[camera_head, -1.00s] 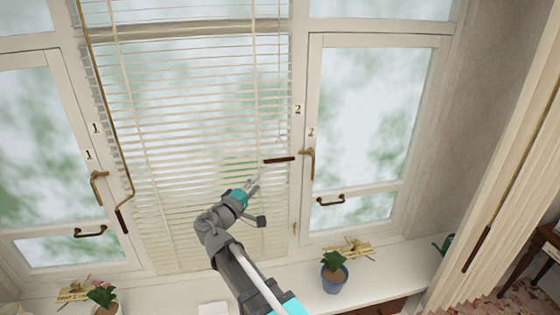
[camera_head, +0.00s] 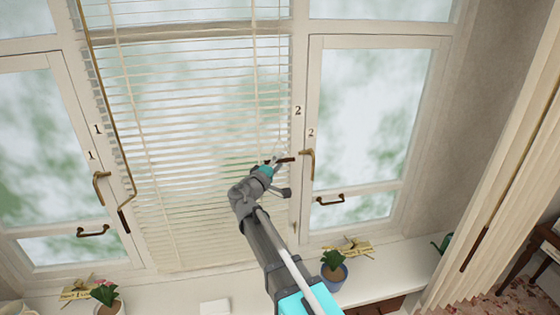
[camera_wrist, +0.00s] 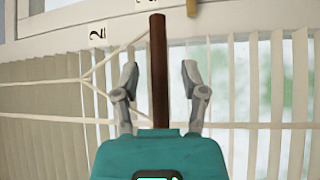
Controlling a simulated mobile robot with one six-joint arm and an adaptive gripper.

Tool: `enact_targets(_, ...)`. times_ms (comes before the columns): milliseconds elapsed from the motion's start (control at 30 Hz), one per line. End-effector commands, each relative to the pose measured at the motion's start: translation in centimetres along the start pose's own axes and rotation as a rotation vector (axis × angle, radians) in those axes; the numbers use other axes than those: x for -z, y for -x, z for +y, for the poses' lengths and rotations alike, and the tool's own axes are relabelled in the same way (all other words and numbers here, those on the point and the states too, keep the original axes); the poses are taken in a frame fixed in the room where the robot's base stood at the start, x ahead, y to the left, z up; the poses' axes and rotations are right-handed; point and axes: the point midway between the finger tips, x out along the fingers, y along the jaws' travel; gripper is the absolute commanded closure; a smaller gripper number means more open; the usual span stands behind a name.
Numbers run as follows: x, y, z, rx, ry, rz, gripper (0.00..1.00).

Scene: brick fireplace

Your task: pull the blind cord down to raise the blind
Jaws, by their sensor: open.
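The white slatted blind (camera_head: 190,130) hangs lowered over the middle window, in front of the glass. Its thin pale cord runs down the right side to a dark brown wooden pull (camera_head: 287,160). In the wrist view, the brown pull (camera_wrist: 158,65) lies between my gripper's two open fingers (camera_wrist: 158,80), with a gap visible on each side. The cord's pale strands (camera_wrist: 100,78) spread beside the left finger. In the head view, my gripper (camera_head: 275,162) is at the pull and partly hides its left end.
A long brown wand (camera_head: 112,130) hangs at the blind's left edge. Brass handles (camera_head: 307,163) are on the window frames, one close to the right of my gripper. A blue flower pot (camera_head: 334,275) and a pink-flowered plant (camera_head: 104,292) stand on the white sill (camera_head: 385,278).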

Motion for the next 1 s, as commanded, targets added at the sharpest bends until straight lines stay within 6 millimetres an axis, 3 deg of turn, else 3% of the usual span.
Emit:
enact_targets(400, -0.07, -0.61, -0.01, 0.0, 0.0, -0.001, 0.45)
enact_targets(700, -0.08, -0.6, -0.01, 0.0, 0.0, -0.001, 0.98)
enact_targets(1000, -0.22, -0.65, -0.02, 0.0, 0.0, -0.001, 1.0)
